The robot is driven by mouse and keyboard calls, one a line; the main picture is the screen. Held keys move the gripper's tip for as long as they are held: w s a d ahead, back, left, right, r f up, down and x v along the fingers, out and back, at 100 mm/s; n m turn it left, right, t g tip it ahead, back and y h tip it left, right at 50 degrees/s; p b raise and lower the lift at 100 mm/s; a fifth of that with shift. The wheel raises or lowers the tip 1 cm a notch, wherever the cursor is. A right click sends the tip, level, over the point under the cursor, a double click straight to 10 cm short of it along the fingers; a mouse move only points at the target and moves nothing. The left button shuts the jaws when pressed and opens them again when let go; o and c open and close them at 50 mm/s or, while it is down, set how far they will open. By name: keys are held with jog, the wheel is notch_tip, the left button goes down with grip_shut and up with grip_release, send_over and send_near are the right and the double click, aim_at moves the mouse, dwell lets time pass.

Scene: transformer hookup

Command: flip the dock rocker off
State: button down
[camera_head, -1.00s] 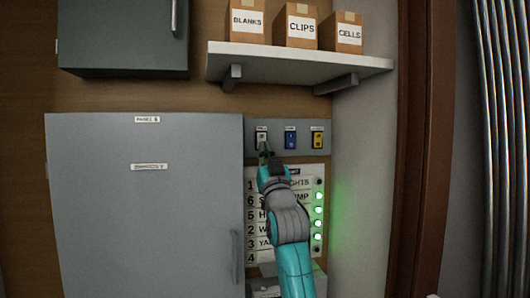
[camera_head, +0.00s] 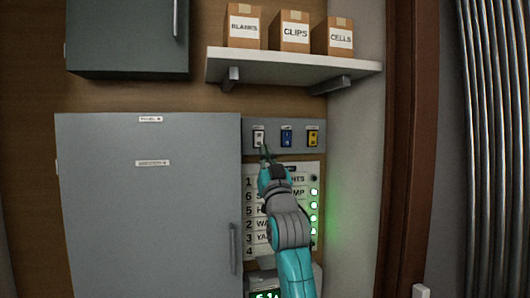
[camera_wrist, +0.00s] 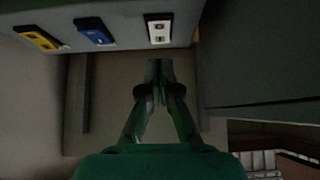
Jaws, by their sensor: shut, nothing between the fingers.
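Three rocker switches sit in a row on a grey strip (camera_head: 315,127): a white rocker (camera_head: 259,139), a blue rocker (camera_head: 286,139) and a yellow rocker (camera_head: 312,139). Their labels are too small to read, so I cannot tell which is the dock one. The wrist view shows the white rocker (camera_wrist: 159,29), blue rocker (camera_wrist: 95,31) and yellow rocker (camera_wrist: 39,39) in reversed order. My gripper (camera_head: 265,151) is shut and empty, its tips just below the white rocker. In the wrist view my gripper (camera_wrist: 160,66) appears slightly apart from it.
A large grey cabinet (camera_head: 150,210) stands left of the strip. A numbered list panel (camera_head: 297,172) with several green lights is below, partly hidden by my arm. A shelf (camera_head: 290,63) with boxes is above. A grey wall (camera_head: 355,190) is at right.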

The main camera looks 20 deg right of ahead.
jog(key=s+f, duration=0.5)
jog(key=f, duration=0.2)
jog(key=shift+s+f, duration=0.25)
jog(key=shift+f, duration=0.1)
jog(key=s+f+g, duration=0.1)
jog(key=s+f, duration=0.3)
jog(key=f, duration=0.6)
jog(key=s+f+g, duration=0.1)
jog(key=s+f, duration=0.2)
jog(key=f, duration=0.8)
jog(key=s+f+g, duration=0.1)
jog(key=s+f, duration=0.3)
jog(key=f, duration=0.6)
jog(key=s+f+g, duration=0.3)
jog(key=s+f, duration=1.3)
jog(key=s, duration=0.2)
jog(key=s+f+g, duration=0.2)
jog(key=s+g, duration=0.2)
jog(key=s, duration=2.7)
jog(key=shift+f+g, duration=0.25)
jog(key=shift+g, duration=0.15)
